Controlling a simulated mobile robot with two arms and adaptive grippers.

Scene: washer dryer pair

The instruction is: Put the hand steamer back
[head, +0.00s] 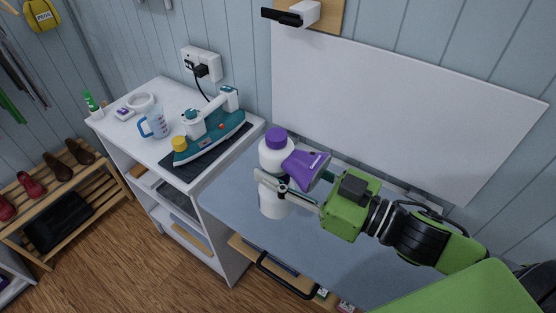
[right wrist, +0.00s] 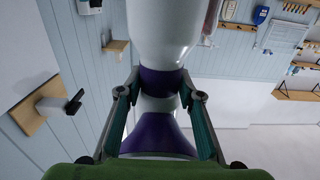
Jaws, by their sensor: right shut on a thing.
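The white-and-purple hand steamer (head: 273,202) is upright above the blue-grey worktop, with a purple flared head turned toward my right arm. My right gripper (head: 275,184) is shut on it from the right side. In the right wrist view the fingers (right wrist: 160,90) close around its purple neck band, with the white body (right wrist: 166,32) above and the purple head (right wrist: 155,135) below in the picture. I cannot tell whether its base touches the worktop. A wooden wall plate with a white bracket and black part (head: 300,14) is at the top. My left gripper is not in view.
A teal iron (head: 212,132) rests on a dark mat on the white cabinet at left, beside a measuring jug (head: 154,124). A white panel (head: 400,110) is on the wall behind. The worktop (head: 232,192) left of the steamer is clear. A shoe rack (head: 62,190) stands far left.

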